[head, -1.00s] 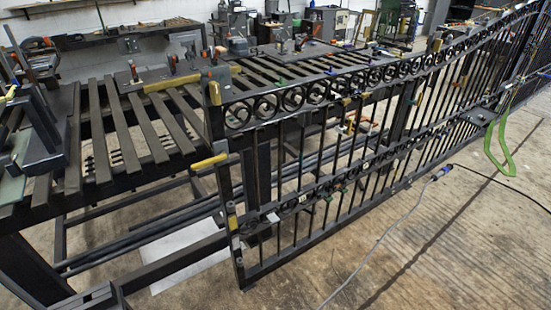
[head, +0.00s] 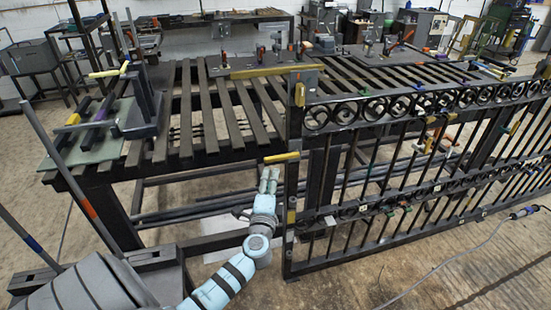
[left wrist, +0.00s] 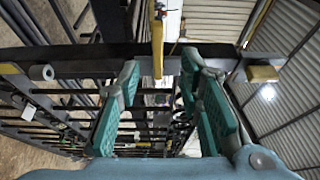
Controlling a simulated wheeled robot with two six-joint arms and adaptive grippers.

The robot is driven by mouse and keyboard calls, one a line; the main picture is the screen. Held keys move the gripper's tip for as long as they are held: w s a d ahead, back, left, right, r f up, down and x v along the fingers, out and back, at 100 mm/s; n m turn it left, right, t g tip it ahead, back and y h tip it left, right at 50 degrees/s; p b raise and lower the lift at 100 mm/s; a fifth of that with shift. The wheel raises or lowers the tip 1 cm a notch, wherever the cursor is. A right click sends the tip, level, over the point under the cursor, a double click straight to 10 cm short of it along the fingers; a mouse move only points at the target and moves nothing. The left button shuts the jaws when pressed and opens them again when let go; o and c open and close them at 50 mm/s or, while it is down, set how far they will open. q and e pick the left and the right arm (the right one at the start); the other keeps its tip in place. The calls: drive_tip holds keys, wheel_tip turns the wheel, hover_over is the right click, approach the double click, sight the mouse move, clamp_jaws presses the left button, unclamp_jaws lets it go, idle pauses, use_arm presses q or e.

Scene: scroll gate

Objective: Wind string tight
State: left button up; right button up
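The black scroll gate (head: 415,108) stands along the right of the head view beside the slatted bench. A yellow-topped handle (head: 282,157) sticks out from its near end post. My left gripper (head: 269,172) is just below and left of this handle. In the left wrist view my left gripper (left wrist: 160,82) is open, with its two teal-padded fingers apart. A yellow bar (left wrist: 157,45) shows between and beyond the fingertips; I cannot tell whether it touches them. I cannot make out any string in the current views. My right gripper is not in view.
The slatted bench (head: 235,110) carries clamps and a long yellow bar (head: 265,70). A dark fixture (head: 140,105) stands at its left end. A grey cable (head: 440,262) lies on the concrete floor at the right. Open floor lies in front of the gate.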

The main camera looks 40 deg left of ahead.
sight(275, 160)
use_arm(q)
drive_tip(key=x, duration=0.3)
drive_tip(key=b+x, duration=0.1)
drive_tip(key=x, duration=0.3)
drive_tip(key=b+x, duration=0.1)
drive_tip(key=x, duration=0.2)
drive_tip(key=shift+w+f, duration=0.25)
drive_tip(key=shift+w, duration=0.05)
drive_tip(key=shift+w+a+r, duration=0.15)
drive_tip(key=shift+w+a, duration=0.2)
drive_tip(key=shift+w, duration=0.05)
clamp_jaws()
